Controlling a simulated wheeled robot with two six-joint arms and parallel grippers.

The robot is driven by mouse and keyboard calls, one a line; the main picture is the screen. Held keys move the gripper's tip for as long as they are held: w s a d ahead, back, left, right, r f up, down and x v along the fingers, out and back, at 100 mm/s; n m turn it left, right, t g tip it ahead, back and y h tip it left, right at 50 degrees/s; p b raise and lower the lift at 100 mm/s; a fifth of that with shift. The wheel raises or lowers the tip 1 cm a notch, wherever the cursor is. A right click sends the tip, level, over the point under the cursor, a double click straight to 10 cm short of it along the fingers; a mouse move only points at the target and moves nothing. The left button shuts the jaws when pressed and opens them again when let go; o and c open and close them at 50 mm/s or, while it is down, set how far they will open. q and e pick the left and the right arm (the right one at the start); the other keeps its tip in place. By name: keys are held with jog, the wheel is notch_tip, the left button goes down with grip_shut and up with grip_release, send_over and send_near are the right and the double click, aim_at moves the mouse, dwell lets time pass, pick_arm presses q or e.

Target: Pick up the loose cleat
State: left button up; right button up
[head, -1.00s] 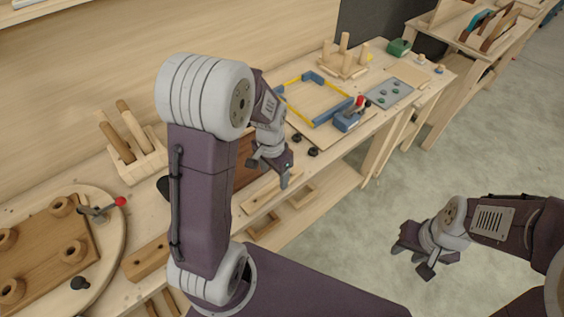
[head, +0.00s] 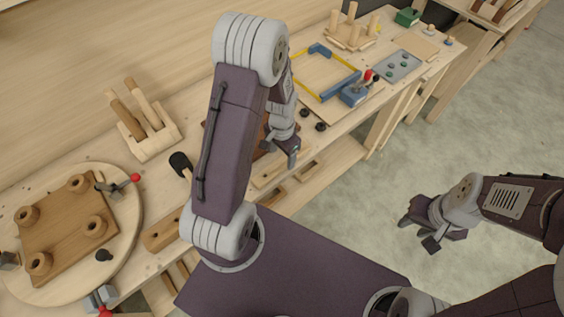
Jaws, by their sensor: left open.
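My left gripper (head: 282,146) is open, pointing down over the front of the workbench (head: 210,190), left of the blue and yellow frame. A pale wooden bar (head: 268,173) lies just below it near the bench's front edge; it may be the loose cleat, but I cannot tell for sure. The jaws look empty and apart from the bar. A brown board (head: 213,127) behind the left arm is partly hidden by it. My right gripper (head: 428,231) hangs over the bare floor, away from the bench, its fingers apart and empty.
A round turntable (head: 130,235) carries a brown seat board (head: 70,228) and red-knobbed clamps. A wooden rack (head: 150,136) with dowels stands behind. The blue and yellow frame (head: 325,72), a blue clamp (head: 354,93) and black knobs (head: 320,127) lie to the right.

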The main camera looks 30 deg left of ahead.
aim_at(282, 162)
pick_arm(q)
notch_tip(282, 162, down, 3)
jog(key=shift+d+r, duration=0.15)
jog(key=shift+r, duration=0.05)
jog(key=shift+f, duration=0.25)
grip_shut()
jog(key=shift+r, duration=0.1)
jog(key=r, duration=0.4)
jog(key=shift+w+d+r, duration=0.2)
jog(key=shift+w+d, duration=0.05)
jog(key=shift+w, duration=0.1)
jog(key=w+d+r+b, duration=0.1)
jog(key=w+d+r, duration=0.5)
jog(key=d, duration=0.2)
jog(key=shift+w+d+r, duration=0.15)
jog(key=shift+d+r, duration=0.15)
jog(key=shift+d, duration=0.05)
